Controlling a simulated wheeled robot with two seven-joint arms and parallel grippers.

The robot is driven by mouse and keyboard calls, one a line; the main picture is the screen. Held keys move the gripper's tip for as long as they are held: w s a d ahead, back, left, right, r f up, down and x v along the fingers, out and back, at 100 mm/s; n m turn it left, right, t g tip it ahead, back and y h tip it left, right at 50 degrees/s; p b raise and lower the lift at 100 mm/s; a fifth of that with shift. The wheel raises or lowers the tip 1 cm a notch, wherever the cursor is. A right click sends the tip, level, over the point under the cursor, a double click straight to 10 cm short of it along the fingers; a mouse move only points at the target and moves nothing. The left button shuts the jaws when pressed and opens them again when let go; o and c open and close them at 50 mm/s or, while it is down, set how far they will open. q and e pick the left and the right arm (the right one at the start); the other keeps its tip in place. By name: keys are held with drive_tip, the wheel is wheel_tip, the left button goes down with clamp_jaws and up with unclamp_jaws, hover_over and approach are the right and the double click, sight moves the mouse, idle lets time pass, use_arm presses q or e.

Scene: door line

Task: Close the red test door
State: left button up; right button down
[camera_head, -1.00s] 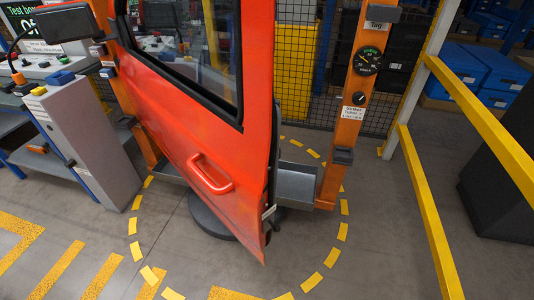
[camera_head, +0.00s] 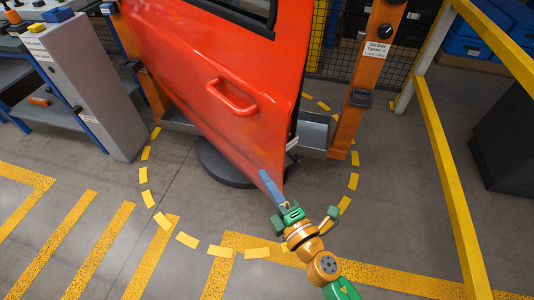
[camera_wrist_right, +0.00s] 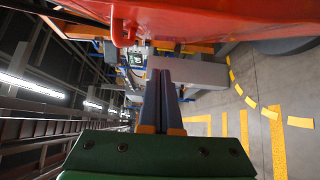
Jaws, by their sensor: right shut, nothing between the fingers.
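The red test door (camera_head: 215,65) stands ajar, its free lower corner swung out toward me from the orange latch post (camera_head: 365,80). Its red pull handle (camera_head: 232,97) is on the near face; a red handle-like part also shows in the right wrist view (camera_wrist_right: 124,30). My right gripper (camera_head: 268,180) is shut and empty, its blue fingers overlapping the door's lower free corner in the head view. In the right wrist view, the closed fingers (camera_wrist_right: 161,90) lie beside the red panel (camera_wrist_right: 220,20); I cannot tell whether they touch it. My left gripper is out of view.
A grey cabinet (camera_head: 85,95) stands at the left. A yellow rail (camera_head: 440,180) runs along the right. A dark round base (camera_head: 225,165) sits under the door. Yellow dashes (camera_head: 187,240) mark an arc on the clear floor in front.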

drive_tip(key=shift+w+d, duration=0.25)
drive_tip(key=shift+w, duration=1.6)
drive_tip(key=shift+w+d, duration=0.2)
drive_tip(key=shift+w, duration=1.6)
